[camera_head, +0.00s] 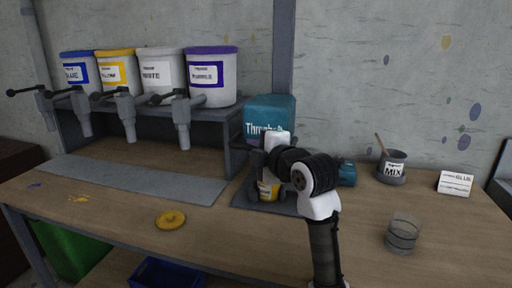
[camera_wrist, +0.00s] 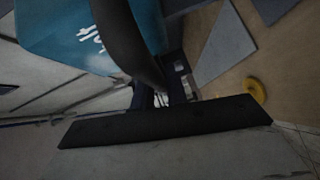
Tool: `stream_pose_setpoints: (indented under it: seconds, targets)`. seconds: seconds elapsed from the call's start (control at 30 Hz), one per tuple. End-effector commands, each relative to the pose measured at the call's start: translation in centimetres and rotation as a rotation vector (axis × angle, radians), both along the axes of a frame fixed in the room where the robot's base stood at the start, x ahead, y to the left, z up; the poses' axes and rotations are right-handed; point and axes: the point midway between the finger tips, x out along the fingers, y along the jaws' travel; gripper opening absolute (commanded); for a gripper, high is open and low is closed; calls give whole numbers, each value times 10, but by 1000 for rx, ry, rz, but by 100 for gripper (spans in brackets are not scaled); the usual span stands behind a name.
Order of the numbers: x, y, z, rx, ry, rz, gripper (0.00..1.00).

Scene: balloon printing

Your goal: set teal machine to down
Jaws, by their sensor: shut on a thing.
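The teal machine (camera_head: 268,113) stands near the back of the table, with white lettering on its front. Its teal body fills the upper left of the wrist view (camera_wrist: 65,40). The fingertips are hidden from the head view by my own wrist, and the grip is dim in the wrist view. I cannot clearly tell how the held part is tilted.
Blue, yellow, white and purple paint buckets (camera_head: 208,78) with taps stand on a shelf at left. A yellow lid (camera_head: 171,220) lies on the table (camera_head: 120,205). At right are a MIX pot (camera_head: 392,168), a card (camera_head: 455,184) and a clear cup (camera_head: 402,234).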

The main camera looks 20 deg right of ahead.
Motion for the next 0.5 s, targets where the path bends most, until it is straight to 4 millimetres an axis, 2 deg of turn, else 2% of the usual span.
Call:
stream_pose_setpoints:
  seconds: [0.03,0.1,0.47,0.5]
  targets:
    - [-1,0,-8,-1,0,0,0]
    - [-1,0,-11,-1,0,0,0]
    - [0,0,-14,1,8,2,0]
    - [0,0,-15,1,9,2,20]
